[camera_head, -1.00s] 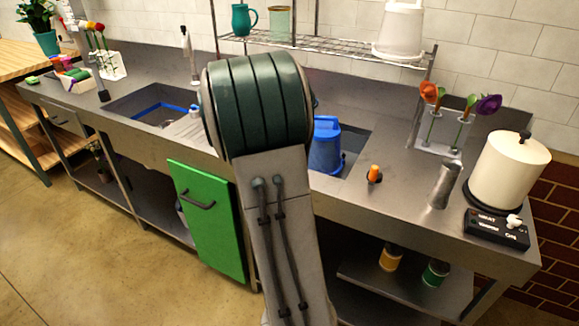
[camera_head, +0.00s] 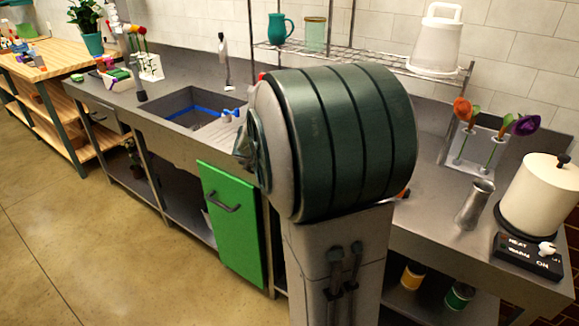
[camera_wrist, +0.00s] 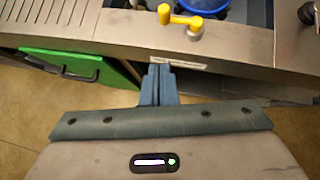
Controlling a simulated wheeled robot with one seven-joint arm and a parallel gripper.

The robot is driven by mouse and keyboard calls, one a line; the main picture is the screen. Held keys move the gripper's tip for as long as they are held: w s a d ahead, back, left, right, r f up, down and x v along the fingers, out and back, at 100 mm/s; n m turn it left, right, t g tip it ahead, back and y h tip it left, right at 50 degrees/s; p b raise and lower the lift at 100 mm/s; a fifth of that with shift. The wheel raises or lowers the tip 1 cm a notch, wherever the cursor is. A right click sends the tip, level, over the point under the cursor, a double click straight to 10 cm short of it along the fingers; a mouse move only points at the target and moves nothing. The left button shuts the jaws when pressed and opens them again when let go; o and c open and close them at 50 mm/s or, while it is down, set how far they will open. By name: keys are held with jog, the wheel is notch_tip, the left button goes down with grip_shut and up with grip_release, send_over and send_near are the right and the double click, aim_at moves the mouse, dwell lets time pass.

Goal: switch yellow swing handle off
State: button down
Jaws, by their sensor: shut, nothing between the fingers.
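The yellow swing handle (camera_wrist: 180,18) shows at the top of the wrist view, on the steel counter near its front edge, with a knob end and an arm turned sideways. My gripper (camera_wrist: 158,70) is shut and empty. Its fingertips point at the counter's front face, below and slightly left of the handle in the picture, apart from it. In the head view my own arm covers the middle of the counter, so the handle and my gripper are hidden there.
A blue bucket (camera_wrist: 204,5) sits just behind the handle. A green cabinet door (camera_head: 233,222) with a dark pull is below the counter at left. A metal vase (camera_head: 474,205) and cream pot (camera_head: 543,197) on a hotplate stand at right. Open floor lies at left.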

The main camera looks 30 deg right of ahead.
jog(key=v, duration=0.2)
jog(key=shift+a+r, duration=0.2)
dwell(0.4)
